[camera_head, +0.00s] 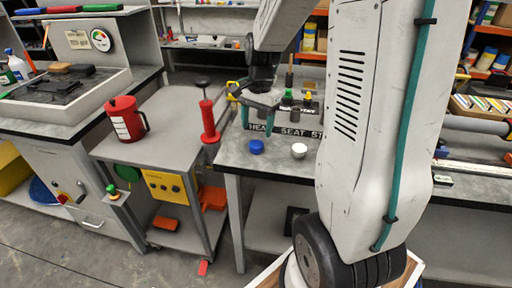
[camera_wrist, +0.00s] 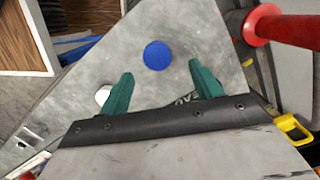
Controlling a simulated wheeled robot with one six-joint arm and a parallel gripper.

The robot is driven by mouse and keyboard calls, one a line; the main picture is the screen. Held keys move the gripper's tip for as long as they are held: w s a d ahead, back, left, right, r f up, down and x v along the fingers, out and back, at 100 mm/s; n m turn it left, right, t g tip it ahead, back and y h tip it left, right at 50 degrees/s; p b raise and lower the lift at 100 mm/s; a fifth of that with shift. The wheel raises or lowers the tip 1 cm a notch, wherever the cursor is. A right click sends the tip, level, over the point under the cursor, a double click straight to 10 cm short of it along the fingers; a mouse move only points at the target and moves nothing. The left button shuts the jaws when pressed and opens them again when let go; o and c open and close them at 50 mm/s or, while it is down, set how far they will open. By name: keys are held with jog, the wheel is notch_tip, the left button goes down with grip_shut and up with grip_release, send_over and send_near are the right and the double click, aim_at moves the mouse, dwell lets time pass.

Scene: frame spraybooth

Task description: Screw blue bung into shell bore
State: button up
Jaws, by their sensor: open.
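The blue bung (camera_head: 256,146) stands on the grey bench top near its front edge. In the wrist view the blue bung (camera_wrist: 157,55) lies beyond and between my two green fingers, not touched by them. My gripper (camera_head: 257,122) is open and empty above the bench, just behind the bung in the head view; its spread fingers also show in the wrist view (camera_wrist: 160,77). A white bung (camera_head: 299,150) stands to the right of the blue one, and partly shows behind the left finger in the wrist view (camera_wrist: 103,95). I cannot make out the shell bore.
A red hand pump (camera_head: 209,120) stands left of the bench on a grey cart (camera_head: 170,150) with a red can (camera_head: 127,119). The bench around the bungs is clear.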

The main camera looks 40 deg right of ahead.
aim_at(256, 144)
jog(key=f, duration=0.5)
jog(key=shift+s+a+f, duration=0.25)
jog(key=shift+s+a, duration=0.05)
jog(key=c, duration=1.1)
